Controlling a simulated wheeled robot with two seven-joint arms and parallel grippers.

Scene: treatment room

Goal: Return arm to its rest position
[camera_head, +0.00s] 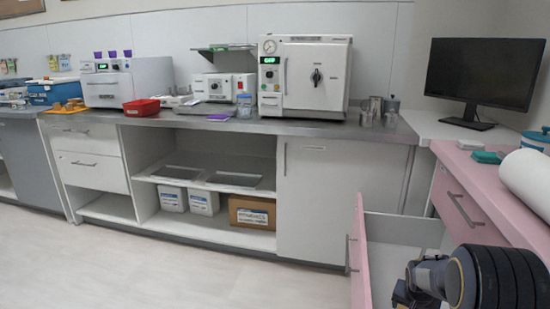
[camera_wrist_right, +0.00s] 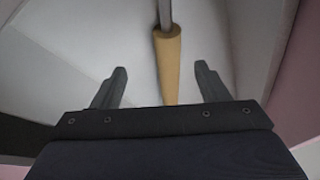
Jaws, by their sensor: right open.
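My right arm reaches down at the bottom right of the head view, at an open drawer (camera_head: 360,258) with a pink front and a white inside. In the right wrist view my right gripper (camera_wrist_right: 161,69) is open, its two dark fingers well apart. A tool with a tan rounded handle (camera_wrist_right: 168,70) and a grey metal shaft lies in line between the fingers, over a white surface. I see no finger touching the handle. The far end of the shaft is out of view. My left gripper is not in view.
A monitor (camera_head: 484,75) stands behind. Sterilizers (camera_head: 304,75) stand on the grey worktop (camera_head: 230,122). The floor (camera_head: 190,270) at left is clear.

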